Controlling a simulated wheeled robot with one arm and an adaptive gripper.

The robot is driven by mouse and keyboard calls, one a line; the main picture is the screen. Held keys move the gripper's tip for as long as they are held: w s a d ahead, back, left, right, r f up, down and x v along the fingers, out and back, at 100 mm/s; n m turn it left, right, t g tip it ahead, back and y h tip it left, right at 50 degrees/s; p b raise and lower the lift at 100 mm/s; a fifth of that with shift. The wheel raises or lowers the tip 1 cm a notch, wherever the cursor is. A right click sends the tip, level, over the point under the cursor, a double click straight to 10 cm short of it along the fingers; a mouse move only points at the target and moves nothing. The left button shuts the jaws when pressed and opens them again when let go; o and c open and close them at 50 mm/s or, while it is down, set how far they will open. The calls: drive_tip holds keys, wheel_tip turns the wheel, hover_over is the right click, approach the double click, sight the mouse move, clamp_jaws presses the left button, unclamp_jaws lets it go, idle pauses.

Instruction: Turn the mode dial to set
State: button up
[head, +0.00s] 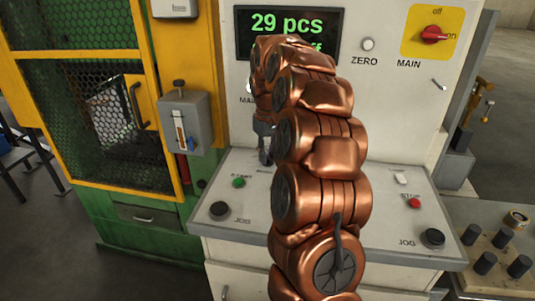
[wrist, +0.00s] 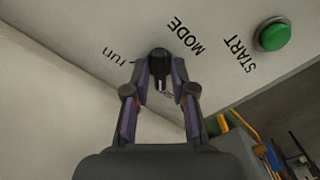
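The mode dial (wrist: 160,56) is a small black knob on the pale panel in the wrist view. The label "MODE" is to its right and "run" to its left, with a short tick mark beside "run". My gripper (wrist: 161,72) reaches up to the dial, with one finger on each side of it. The fingers stand apart, and I cannot tell whether either touches the knob. In the head view my gripper (head: 265,152) is low over the sloped panel, partly behind my copper arm. The dial itself is hidden there.
A green START button (wrist: 272,35) is right of the dial; it also shows in the head view (head: 238,182). Two black JOG buttons (head: 219,209) (head: 432,237) and a red STOP button (head: 414,203) are on the panel. A display (head: 288,30) reads "29 pcs"; a red MAIN switch (head: 433,34) is upper right.

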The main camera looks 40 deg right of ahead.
sight(268, 156)
drive_tip(key=shift+o, duration=0.8)
drive_tip(key=shift+r, duration=0.1)
wheel_tip(268, 156, up, 12)
idle(0.5)
idle(0.3)
